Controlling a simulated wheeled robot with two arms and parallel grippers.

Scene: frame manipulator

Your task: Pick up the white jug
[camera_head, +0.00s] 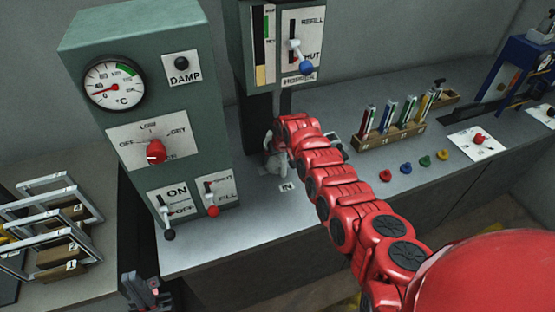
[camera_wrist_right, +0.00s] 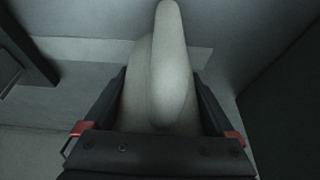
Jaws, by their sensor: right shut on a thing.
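The white jug (camera_head: 275,163) is at the back of the grey bench, under the hopper panel; it is small and partly hidden by my right arm in the head view. In the right wrist view the pale, rounded jug (camera_wrist_right: 172,50) fills the space between the two dark fingers. My right gripper (camera_wrist_right: 159,78) is shut on it. I cannot tell whether the jug is clear of the bench. My left gripper (camera_head: 143,289) is at the bottom left of the head view, in front of the bench and away from the jug; its jaws are unclear.
A green control cabinet (camera_head: 165,95) with gauge and levers stands left of the jug. The hopper panel (camera_head: 302,42) is above it. A wooden rack (camera_head: 392,136) of coloured tubes, coloured knobs (camera_head: 406,168) and a blue frame (camera_head: 518,70) are right. Metal racks (camera_head: 50,225) stand far left.

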